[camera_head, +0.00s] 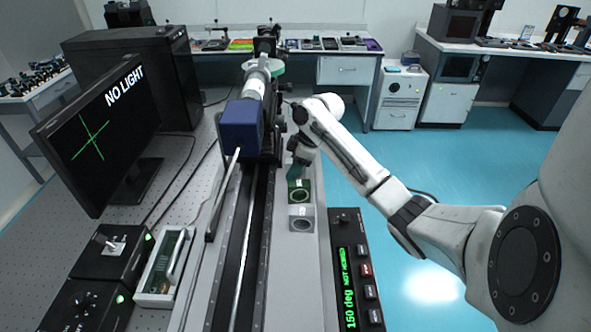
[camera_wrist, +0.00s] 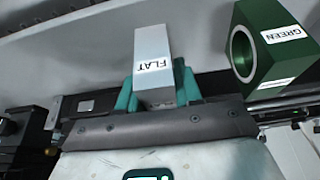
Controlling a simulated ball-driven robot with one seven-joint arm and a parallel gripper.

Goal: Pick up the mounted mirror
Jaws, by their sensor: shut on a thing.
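A light grey block labelled FLAT (camera_wrist: 152,55) is between the teal fingers of my gripper (camera_wrist: 156,88) in the wrist view. The fingers are shut on its two sides. It seems to be the mounted mirror, but no mirror face shows. In the head view my gripper (camera_head: 297,168) is low over the bench strip right of the rail, just behind a green block (camera_head: 299,191). The held block is mostly hidden there, and I cannot tell whether it touches the bench.
The green block labelled GREEN stands close to the right of the held block in the wrist view (camera_wrist: 272,48). A grey block with a round opening (camera_head: 301,219) stands in front of it. A long rail with a blue box (camera_head: 240,127) runs to the left. A control box (camera_head: 357,270) lies front right.

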